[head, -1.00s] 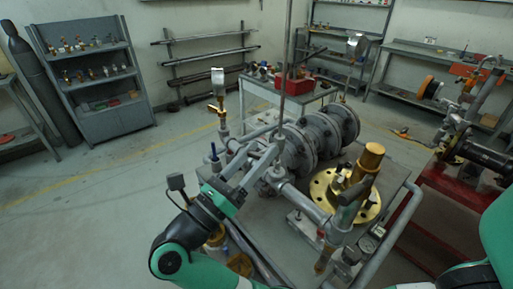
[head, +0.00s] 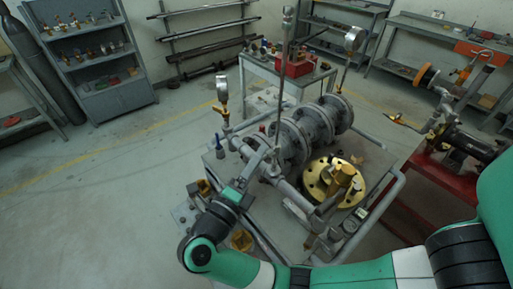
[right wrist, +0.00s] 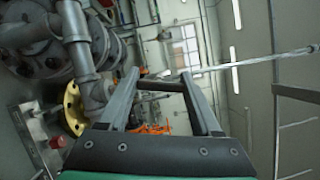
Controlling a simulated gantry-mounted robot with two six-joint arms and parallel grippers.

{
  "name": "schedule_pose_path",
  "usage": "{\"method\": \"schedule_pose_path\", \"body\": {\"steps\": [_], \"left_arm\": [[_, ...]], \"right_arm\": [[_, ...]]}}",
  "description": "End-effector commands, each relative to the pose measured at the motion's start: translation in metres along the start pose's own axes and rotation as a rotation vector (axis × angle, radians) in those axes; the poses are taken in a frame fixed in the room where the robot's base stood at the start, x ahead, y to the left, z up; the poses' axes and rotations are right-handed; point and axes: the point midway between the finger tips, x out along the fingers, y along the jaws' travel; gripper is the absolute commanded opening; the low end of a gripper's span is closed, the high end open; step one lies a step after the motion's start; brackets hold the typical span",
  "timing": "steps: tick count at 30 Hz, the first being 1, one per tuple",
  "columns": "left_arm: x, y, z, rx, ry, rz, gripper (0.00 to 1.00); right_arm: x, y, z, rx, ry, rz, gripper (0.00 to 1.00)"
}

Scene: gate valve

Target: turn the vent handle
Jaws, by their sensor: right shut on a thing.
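My right gripper (head: 262,160) reaches up and right from the lower middle of the head view to the pipework by the valve. The grey flanged valve body (head: 312,130) lies behind the fingers. My left gripper is not in view.
A yellow flange (head: 318,180) with a brass fitting sits on the bench right of the gripper. A red stand (head: 455,185) is at the right. Floor at the left is clear.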

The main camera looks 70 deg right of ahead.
Motion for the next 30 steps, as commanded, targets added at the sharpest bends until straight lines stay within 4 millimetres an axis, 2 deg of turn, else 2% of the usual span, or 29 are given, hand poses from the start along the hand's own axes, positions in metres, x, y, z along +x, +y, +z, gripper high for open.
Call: {"method": "schedule_pose_path", "body": {"steps": [1, 9, 27, 28, 30], "left_arm": [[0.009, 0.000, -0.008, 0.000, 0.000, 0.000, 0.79], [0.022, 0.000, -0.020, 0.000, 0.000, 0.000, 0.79], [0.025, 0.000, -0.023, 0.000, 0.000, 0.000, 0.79], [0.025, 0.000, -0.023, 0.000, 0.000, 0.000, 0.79], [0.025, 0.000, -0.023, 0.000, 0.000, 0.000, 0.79]], "right_arm": [[0.001, -0.006, 0.002, -0.030, 0.000, 0.011, 0.09], [0.000, -0.003, 0.001, -0.149, 0.001, 0.061, 0.09], [0.000, 0.000, 0.000, -0.190, 0.002, 0.078, 0.09], [0.000, 0.000, 0.000, -0.190, 0.002, 0.078, 0.67], [0.000, 0.000, 0.000, -0.190, 0.002, 0.078, 0.79]]}}
